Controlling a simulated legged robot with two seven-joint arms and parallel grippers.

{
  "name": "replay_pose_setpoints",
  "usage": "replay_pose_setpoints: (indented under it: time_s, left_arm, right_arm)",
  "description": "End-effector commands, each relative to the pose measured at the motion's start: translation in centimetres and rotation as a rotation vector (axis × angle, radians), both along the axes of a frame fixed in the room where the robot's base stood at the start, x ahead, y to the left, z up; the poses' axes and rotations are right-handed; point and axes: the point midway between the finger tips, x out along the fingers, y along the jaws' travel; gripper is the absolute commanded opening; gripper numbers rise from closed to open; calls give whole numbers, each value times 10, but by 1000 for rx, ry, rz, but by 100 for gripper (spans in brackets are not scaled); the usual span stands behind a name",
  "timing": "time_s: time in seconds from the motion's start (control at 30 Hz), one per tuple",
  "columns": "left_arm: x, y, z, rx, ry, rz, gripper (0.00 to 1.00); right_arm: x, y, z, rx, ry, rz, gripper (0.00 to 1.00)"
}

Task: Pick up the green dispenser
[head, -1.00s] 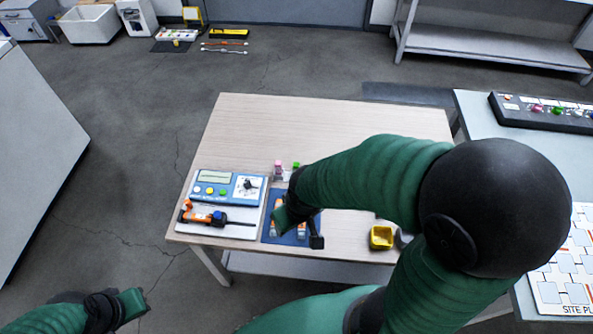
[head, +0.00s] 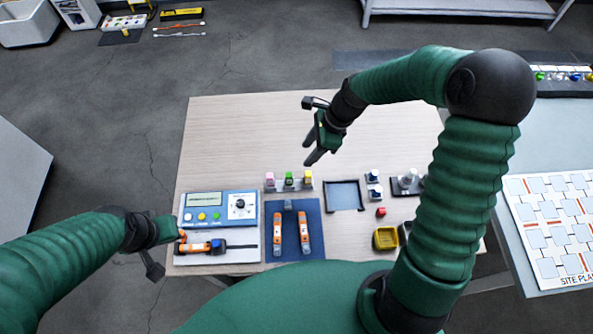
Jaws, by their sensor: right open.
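The green dispenser (head: 289,178) is a small block-like item standing in a pale rack (head: 279,189) on the wooden table. A pink dispenser (head: 269,178) stands to its left, and another small topped item (head: 307,178) to its right. My right gripper (head: 314,155) is open and empty. In the picture it lies just above and to the right of the rack, its fingers pointing down-left, apart from the dispensers.
A blue mat (head: 293,250) with two orange tools lies in front of the rack. A blue control panel (head: 222,205) is at left. The table's far part is clear.

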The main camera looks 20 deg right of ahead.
Motion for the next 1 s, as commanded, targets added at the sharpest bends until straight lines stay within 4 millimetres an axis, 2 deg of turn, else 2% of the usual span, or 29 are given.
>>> replay_pose_setpoints:
  time_s: [0.1,0.3,0.53,0.73,1.0]
  left_arm:
    - [0,0,-2,0,0,1,0]
    - [0,0,-3,0,0,1,0]
    - [0,0,-2,0,-1,0,0]
    - [0,0,1,0,-1,0,0]
    - [0,0,0,0,0,0,0]
  right_arm:
    - [4,14,-33,3,7,5,45]
    - [12,31,-78,1,6,7,45]
    - [14,41,-102,-1,4,8,45]
    - [19,53,-135,-1,4,7,45]
    - [20,55,-140,-3,1,7,45]
